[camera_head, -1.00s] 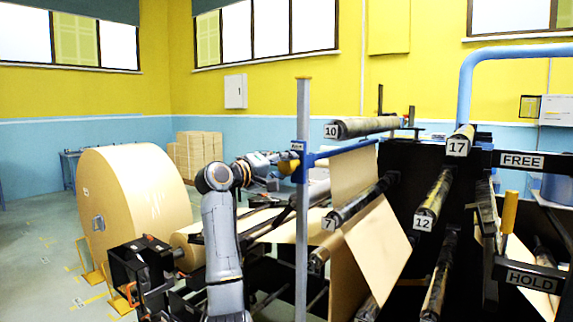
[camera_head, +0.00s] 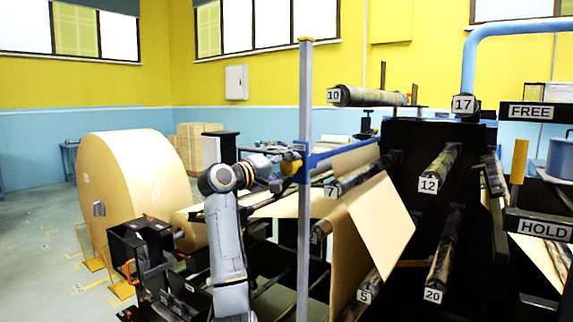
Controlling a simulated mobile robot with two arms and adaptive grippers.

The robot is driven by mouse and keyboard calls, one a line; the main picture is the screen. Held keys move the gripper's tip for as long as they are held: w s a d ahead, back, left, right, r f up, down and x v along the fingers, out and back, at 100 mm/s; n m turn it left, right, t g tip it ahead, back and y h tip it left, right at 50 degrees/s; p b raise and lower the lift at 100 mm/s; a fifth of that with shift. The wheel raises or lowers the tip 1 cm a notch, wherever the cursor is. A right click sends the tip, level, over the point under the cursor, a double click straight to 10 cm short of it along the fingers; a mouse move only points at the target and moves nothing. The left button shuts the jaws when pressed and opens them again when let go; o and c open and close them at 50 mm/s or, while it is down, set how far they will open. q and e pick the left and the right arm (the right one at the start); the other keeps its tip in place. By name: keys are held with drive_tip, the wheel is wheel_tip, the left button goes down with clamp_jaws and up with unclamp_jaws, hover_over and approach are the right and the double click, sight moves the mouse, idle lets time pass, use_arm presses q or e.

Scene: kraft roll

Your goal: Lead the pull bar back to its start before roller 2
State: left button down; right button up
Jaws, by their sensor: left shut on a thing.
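The blue pull bar (camera_head: 345,152) runs from a blue slide on the grey upright post (camera_head: 304,230) back to the right, just above roller 7 (camera_head: 355,175) and below roller 10 (camera_head: 372,97). My left gripper (camera_head: 288,168) is shut at the bar's near end, by a small yellow part next to the slide. The exact grip is too small to see clearly. Brown kraft paper (camera_head: 382,215) hangs by roller 7, and more shows behind the bar. I see no roller marked 2. My right gripper is out of view.
The big kraft roll (camera_head: 140,190) stands at the left. Rollers 12 (camera_head: 440,165), 17 and 20 (camera_head: 446,250) stick out at the right, with the FREE and HOLD plates (camera_head: 540,225). Open floor (camera_head: 35,240) lies at the far left.

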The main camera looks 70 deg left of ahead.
use_arm(q)
wheel_tip(320, 180, down, 13)
drive_tip(key=b, duration=0.9)
drive_tip(key=shift+w+d+r, duration=0.2)
drive_tip(key=shift+d, duration=0.05)
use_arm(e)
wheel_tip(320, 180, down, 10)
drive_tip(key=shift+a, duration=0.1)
use_arm(q)
drive_tip(key=w+d+f+b, duration=0.3)
drive_tip(key=d+f+b, duration=0.1)
drive_tip(key=f, duration=0.3)
drive_tip(key=shift+d, duration=0.6)
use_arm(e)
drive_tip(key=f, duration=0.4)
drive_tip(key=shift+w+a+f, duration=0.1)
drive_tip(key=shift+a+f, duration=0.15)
use_arm(q)
drive_tip(key=shift+w+r, duration=0.1)
